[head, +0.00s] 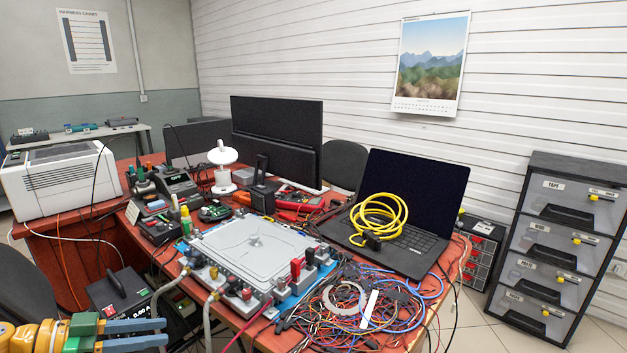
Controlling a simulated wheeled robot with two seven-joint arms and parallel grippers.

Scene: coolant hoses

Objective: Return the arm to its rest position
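My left gripper (163,333) reaches in at the lower left corner, with a yellow and green wrist and two blue fingers. The fingers are apart with a dark gap between them, and nothing shows in the gap. It is left of the table's front edge, in front of a black box with a handle (115,290). A grey cold plate (255,245) lies on the red table (205,338). Two grey hoses, one on the left (160,293) and one nearer (207,318), run up to fittings at its front left edge. My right gripper is out of view.
Tangled wires (350,310) cover the table's front right. A laptop (405,215) with a coiled yellow cable (378,215) stands behind them. Monitors (277,140) stand at the back, a white printer (60,178) at the left. A drawer cabinet (555,245) is at the right.

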